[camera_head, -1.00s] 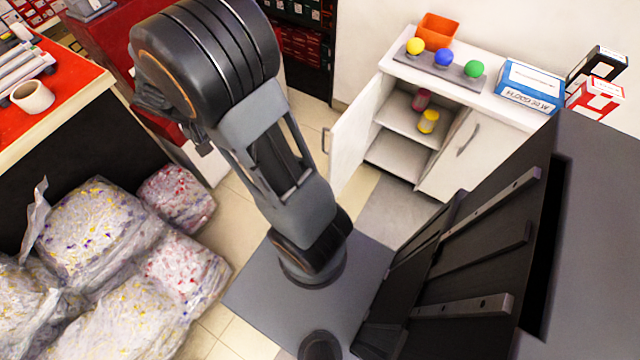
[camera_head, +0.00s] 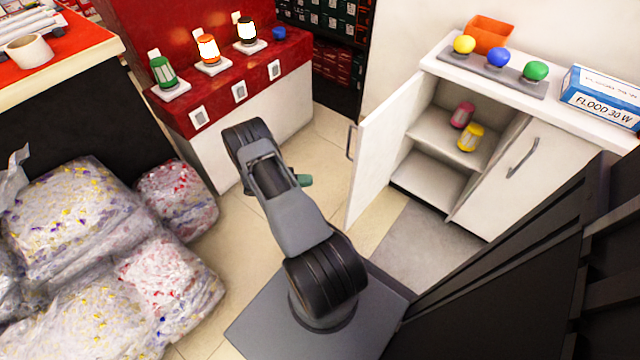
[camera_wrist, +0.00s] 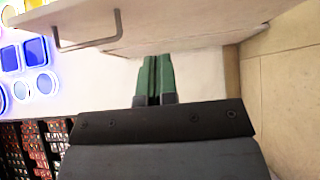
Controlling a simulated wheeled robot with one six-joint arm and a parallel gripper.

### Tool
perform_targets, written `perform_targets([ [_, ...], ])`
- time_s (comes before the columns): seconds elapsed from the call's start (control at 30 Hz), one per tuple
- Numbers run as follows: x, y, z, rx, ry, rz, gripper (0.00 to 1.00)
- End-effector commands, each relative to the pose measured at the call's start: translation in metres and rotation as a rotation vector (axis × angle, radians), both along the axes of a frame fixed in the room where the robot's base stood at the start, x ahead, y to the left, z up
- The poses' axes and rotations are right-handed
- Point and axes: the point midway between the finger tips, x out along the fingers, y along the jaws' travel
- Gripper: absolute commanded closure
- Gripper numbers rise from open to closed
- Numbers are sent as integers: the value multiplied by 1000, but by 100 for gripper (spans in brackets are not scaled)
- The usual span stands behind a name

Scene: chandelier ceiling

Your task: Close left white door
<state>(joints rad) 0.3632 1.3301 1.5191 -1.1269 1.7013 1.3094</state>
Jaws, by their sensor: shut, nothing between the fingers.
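The left white door (camera_head: 385,145) of the low white cabinet stands wide open in the head view, with its grey handle (camera_head: 351,142) on the outer face. My gripper's green fingertips (camera_head: 304,181) show to the left of the door, on its handle side; the arm hides the rest. In the wrist view the shut green fingers (camera_wrist: 153,80) point toward the edge of a pale panel (camera_wrist: 190,22) with a grey handle (camera_wrist: 88,35), which looks like the door. I cannot tell whether they touch it. Nothing is held.
The right cabinet door (camera_head: 515,170) is shut. Pink (camera_head: 462,115) and yellow (camera_head: 470,138) items stand on the inner shelf. A red-topped display counter (camera_head: 235,95) with lamps stands behind my arm. Plastic bags (camera_head: 85,215) fill the left floor. Tiled floor is free before the door.

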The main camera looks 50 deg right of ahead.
Motion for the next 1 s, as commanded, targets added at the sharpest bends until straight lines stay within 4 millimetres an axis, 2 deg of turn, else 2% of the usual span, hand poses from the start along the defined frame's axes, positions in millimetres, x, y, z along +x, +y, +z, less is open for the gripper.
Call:
perform_targets([
  [0.5, -70, -61, -1, 4, 1, -4, 100],
  [0.7, -93, -58, -1, 4, 1, -2, 100],
  [1.0, -105, -57, 0, 4, -1, -1, 100],
])
